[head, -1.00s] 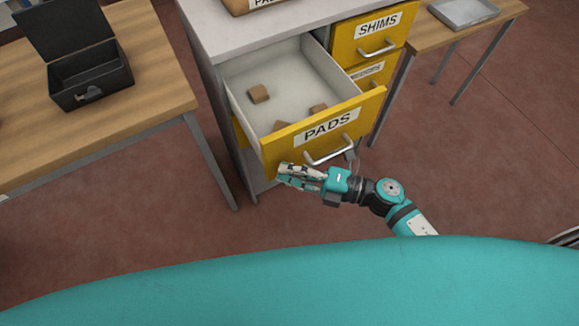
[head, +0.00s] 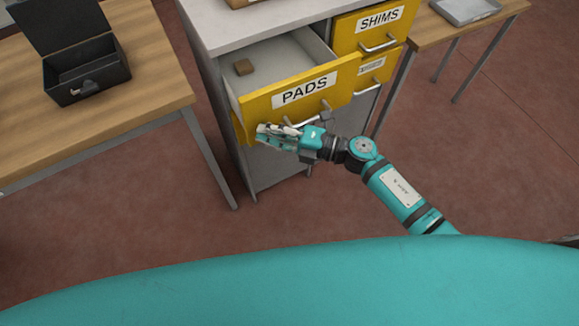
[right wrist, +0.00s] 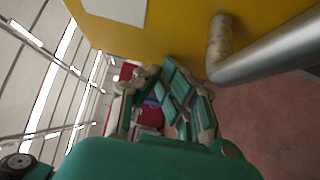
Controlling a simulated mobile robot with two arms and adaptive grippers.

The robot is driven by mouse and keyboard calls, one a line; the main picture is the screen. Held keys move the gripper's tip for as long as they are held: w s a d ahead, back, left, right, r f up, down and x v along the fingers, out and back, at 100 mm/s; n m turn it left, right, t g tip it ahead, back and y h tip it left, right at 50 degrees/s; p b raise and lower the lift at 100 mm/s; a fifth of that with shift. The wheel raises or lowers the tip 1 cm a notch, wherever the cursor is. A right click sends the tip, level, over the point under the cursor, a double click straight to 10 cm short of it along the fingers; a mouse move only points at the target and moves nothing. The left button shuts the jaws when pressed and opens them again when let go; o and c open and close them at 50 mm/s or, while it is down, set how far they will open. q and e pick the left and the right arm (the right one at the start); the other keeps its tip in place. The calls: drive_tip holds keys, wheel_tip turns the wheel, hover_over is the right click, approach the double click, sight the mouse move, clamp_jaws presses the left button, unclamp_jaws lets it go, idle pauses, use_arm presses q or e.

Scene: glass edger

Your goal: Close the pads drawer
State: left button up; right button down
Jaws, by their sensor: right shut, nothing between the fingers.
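The pads drawer (head: 340,83) has a yellow front with a white PADS label and a silver handle (head: 300,118). My right gripper (head: 262,132) is shut and empty, at the lower left of the drawer front, left of the handle. In the right wrist view the fingers (right wrist: 160,88) lie close by the yellow front, and the handle (right wrist: 265,55) passes at the upper right. Whether the fingers touch the front is hard to tell. My left gripper is not in view.
The shims drawer (head: 374,27) and a smaller yellow drawer (head: 371,69) sit shut at the right. A wooden table (head: 150,82) with an open black box (head: 85,75) stands left. A side table with a grey tray (head: 463,10) stands right.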

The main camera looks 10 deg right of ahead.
drive_tip(key=w+a+b, duration=0.1)
drive_tip(key=w, duration=0.3)
drive_tip(key=w+a+b, duration=0.2)
drive_tip(key=w, duration=0.2)
drive_tip(key=w+a+b, duration=0.1)
drive_tip(key=w+b, duration=0.1)
drive_tip(key=w, duration=0.2)
drive_tip(key=shift+a+f, duration=0.15)
drive_tip(key=shift+a, duration=0.05)
drive_tip(key=shift+w+a, duration=0.15)
drive_tip(key=shift+w, duration=0.35)
drive_tip(key=shift+w+r, duration=0.1)
drive_tip(key=shift+r, duration=0.25)
